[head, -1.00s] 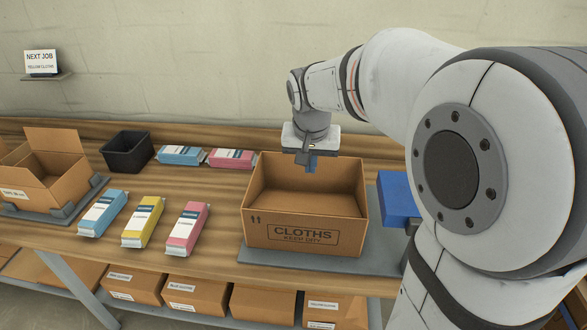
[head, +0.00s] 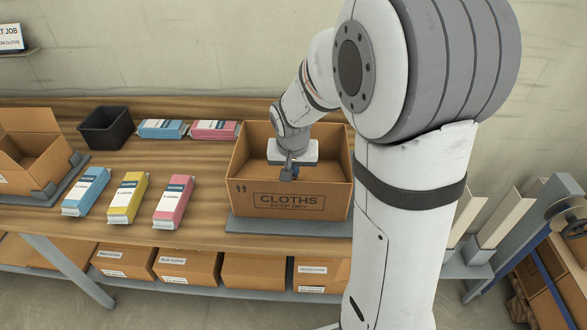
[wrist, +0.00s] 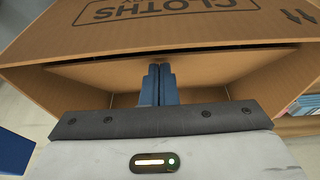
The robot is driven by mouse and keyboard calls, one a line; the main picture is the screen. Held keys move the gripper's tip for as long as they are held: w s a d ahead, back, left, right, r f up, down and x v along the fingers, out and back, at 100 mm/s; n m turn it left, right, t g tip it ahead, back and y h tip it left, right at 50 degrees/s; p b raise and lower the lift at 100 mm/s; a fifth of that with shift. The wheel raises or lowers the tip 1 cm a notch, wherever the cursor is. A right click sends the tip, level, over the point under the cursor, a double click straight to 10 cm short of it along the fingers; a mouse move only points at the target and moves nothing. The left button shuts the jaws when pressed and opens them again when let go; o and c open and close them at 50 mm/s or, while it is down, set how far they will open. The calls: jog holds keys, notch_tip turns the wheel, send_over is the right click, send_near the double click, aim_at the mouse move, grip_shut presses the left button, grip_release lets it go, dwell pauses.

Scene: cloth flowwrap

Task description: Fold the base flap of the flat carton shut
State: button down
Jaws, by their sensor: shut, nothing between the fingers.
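The brown carton (head: 290,203), printed CLOTHS KEEP DRY, stands erected and open-topped on a grey plate (head: 240,226); it is not flat. My gripper (head: 287,175) points down inside its opening, near the front wall. In the wrist view, my gripper's blue fingers (wrist: 159,72) are together and empty, reaching into the carton (wrist: 60,40). A tan panel (wrist: 95,75) inside the carton lies around the fingertips, with a dark gap along the printed wall. I cannot tell whether this panel is the base flap or whether the fingertips touch it.
Several cloth packs lie left of the carton, including a yellow one (head: 128,197) and a pink one (head: 174,201). A black bin (head: 105,130) stands behind them. Another open carton (head: 35,140) sits at far left. A blue object (wrist: 12,152) shows beside the carton.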

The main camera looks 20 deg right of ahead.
jog(key=f+b, duration=0.1)
jog(key=s+f+b, duration=0.1)
jog(key=f+b, duration=0.1)
jog(key=shift+s+a, duration=0.25)
jog(key=shift+s, duration=0.1)
jog(key=shift+r, duration=0.2)
